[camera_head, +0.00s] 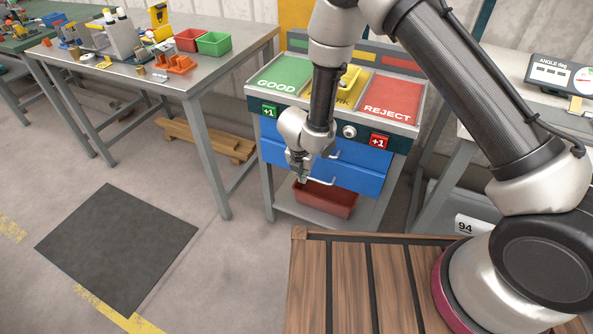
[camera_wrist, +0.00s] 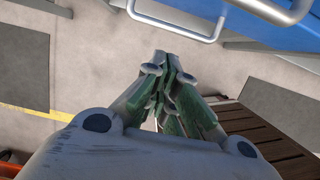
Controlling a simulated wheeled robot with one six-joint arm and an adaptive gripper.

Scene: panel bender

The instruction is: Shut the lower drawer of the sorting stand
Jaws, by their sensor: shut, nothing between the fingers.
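The sorting stand (camera_head: 397,136) has two blue drawers below its top. The lower drawer (camera_head: 352,180) has a grey bar handle (camera_head: 322,182), and its front seems to stand out a little from the upper drawer (camera_head: 372,160); how far is hard to tell. My gripper (camera_head: 302,179) is shut and empty, pointing down in front of the drawers, beside the lower handle, and hides part of the left side. In the wrist view my fingertips (camera_wrist: 167,60) are together, just below a bar handle (camera_wrist: 180,34) in the picture. I cannot tell whether they touch it.
A red bin (camera_head: 326,200) sits on the shelf under the drawers. The top has GOOD (camera_head: 281,77) and REJECT (camera_head: 388,101) areas. A grey workbench (camera_head: 215,80) stands to the left. The floor before the stand is clear, with a dark mat (camera_head: 117,246).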

